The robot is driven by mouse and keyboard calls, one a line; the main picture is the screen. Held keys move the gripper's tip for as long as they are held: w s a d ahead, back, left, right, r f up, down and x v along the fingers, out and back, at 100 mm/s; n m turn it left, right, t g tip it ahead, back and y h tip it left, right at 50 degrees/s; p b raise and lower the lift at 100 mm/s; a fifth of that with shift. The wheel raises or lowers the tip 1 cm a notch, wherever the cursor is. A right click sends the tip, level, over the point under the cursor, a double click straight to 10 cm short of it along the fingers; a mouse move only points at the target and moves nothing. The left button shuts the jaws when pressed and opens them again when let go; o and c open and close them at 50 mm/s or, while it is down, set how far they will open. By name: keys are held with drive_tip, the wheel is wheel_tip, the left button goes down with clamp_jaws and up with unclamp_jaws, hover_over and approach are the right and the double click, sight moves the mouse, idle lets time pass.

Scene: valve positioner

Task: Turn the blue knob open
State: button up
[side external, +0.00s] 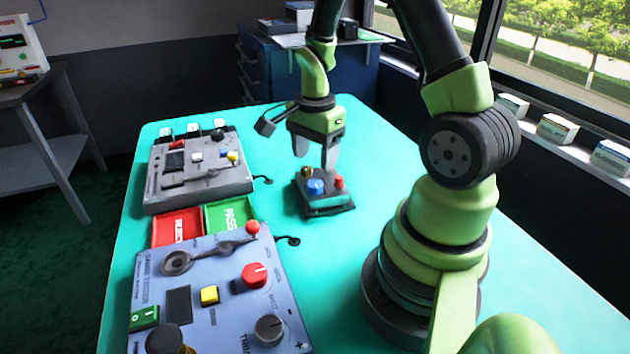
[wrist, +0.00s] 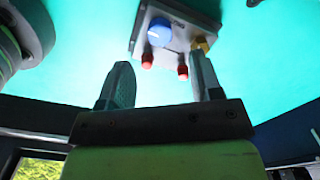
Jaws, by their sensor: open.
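The blue knob (side external: 315,187) sits on top of a small dark-edged box (side external: 328,210) on the teal table. In the wrist view the blue knob (wrist: 159,31) shows a white pointer mark, and the box (wrist: 185,12) also carries two red knobs (wrist: 147,61) and a brass-coloured part (wrist: 200,44). My gripper (side external: 315,160) points down just above the box, its fingers apart with nothing between them. In the wrist view my gripper (wrist: 160,78) is open, and the blue knob lies beyond its fingertips, not between them.
A grey control panel (side external: 198,165) stands left of the box. A larger blue-grey panel (side external: 215,290) with a lever and several knobs is in front. Red (side external: 176,228) and green (side external: 230,215) trays lie between them. The table (side external: 370,140) right of the box is clear.

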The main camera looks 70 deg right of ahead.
sight(315, 184)
wheel_tip(315, 184, down, 7)
drive_tip(key=shift+r, duration=0.1)
idle(0.3)
drive_tip(key=c, duration=0.9)
